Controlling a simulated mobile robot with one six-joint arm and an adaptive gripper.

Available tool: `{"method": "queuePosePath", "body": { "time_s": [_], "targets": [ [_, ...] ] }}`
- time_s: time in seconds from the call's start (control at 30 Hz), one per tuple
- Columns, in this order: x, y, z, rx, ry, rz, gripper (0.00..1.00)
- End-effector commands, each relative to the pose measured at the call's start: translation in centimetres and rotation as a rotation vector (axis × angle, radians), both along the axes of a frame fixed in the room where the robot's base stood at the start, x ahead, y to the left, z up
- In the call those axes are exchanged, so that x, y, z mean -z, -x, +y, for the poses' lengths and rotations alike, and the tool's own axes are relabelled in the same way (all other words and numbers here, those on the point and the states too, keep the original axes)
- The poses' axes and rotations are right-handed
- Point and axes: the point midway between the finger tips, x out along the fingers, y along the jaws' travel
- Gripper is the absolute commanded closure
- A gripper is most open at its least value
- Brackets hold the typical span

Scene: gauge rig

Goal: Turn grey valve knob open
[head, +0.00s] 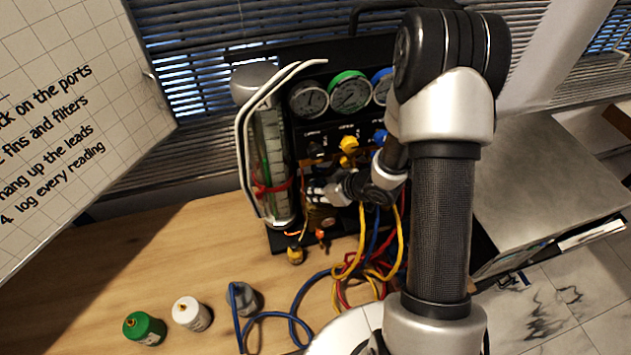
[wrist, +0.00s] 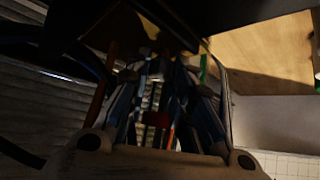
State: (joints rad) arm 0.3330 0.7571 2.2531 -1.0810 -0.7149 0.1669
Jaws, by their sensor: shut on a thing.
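The gauge rig (head: 350,65) stands on the bench against the window, with round gauges on top and yellow (head: 348,145) and blue (head: 380,138) knobs below. My gripper (head: 312,190) reaches in low at the front of the rig, just right of the clear cylinder (head: 270,150). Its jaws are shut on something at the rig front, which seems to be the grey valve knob. The fingers hide the knob, so its turn position cannot be seen. In the dark wrist view, the fingers (wrist: 165,75) converge toward the rig.
Yellow, blue and red hoses (head: 372,260) hang below the gripper and loop onto the bench. A green canister (head: 144,328), a white canister (head: 190,313) and a grey item with a blue hose (head: 245,298) stand at the front. The left bench (head: 160,260) is mostly clear.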

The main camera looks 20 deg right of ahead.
Motion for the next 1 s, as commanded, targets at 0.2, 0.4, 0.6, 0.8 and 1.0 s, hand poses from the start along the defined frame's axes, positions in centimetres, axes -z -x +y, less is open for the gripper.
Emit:
{"method": "queuePosePath", "body": {
  "time_s": [0.2,0.4,0.6,0.8,1.0],
  "targets": [
    [-0.38,-0.22,-0.16,-0.108,0.000,-0.003,1.00],
    [-0.20,-0.27,-0.15,-0.160,0.000,-0.004,1.00],
    [-0.08,-0.28,-0.13,-0.175,0.000,-0.004,1.00],
    [-0.06,-0.29,-0.10,-0.176,0.000,-0.005,1.00],
    [-0.06,-0.28,-0.09,-0.175,0.000,-0.005,0.72]
  ]
}}
